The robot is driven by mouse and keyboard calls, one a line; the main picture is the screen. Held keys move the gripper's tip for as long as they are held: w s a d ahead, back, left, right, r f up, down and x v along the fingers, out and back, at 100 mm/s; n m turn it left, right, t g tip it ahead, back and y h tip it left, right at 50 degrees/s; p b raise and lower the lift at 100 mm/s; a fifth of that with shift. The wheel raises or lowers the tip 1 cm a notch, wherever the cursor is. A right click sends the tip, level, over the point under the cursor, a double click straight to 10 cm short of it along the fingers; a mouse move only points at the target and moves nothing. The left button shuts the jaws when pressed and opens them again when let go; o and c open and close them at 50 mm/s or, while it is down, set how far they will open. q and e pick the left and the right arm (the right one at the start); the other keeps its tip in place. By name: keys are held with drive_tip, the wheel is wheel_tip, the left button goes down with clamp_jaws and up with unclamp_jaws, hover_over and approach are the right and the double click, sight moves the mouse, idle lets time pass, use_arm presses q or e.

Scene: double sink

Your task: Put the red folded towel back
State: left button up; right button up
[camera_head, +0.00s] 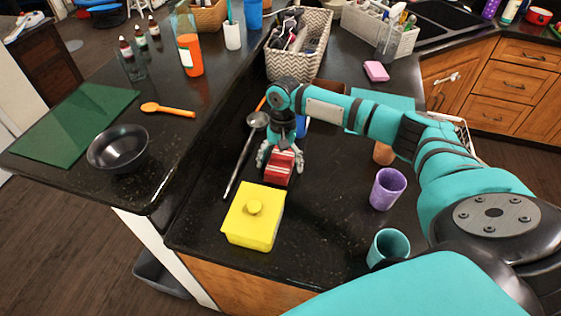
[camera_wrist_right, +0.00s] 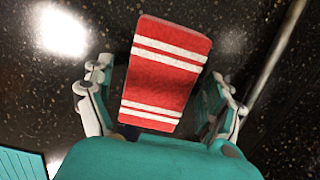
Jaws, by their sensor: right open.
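The red folded towel (camera_head: 280,167) with white stripes is on the black counter, just behind the yellow lidded box. In the right wrist view the towel (camera_wrist_right: 165,70) lies between the fingers of my right gripper (camera_wrist_right: 165,100). The fingers are spread, one on each side of it, with dark gaps beside the towel. In the head view my right gripper (camera_head: 280,158) is over the towel from above and partly covers it. My left gripper is not in view.
The yellow box (camera_head: 254,215) stands just in front of the towel. A ladle (camera_head: 245,150) lies to the left. A purple cup (camera_head: 387,189) and a teal cup (camera_head: 388,247) stand to the right. A patterned basket (camera_head: 298,50) is behind. Bare counter lies between the towel and the purple cup.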

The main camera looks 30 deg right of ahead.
sight(282, 157)
wheel_tip(282, 157, up, 12)
drive_tip(key=w+d+b, duration=0.1)
drive_tip(key=b, duration=0.1)
drive_tip(key=shift+d, duration=0.1)
idle(0.3)
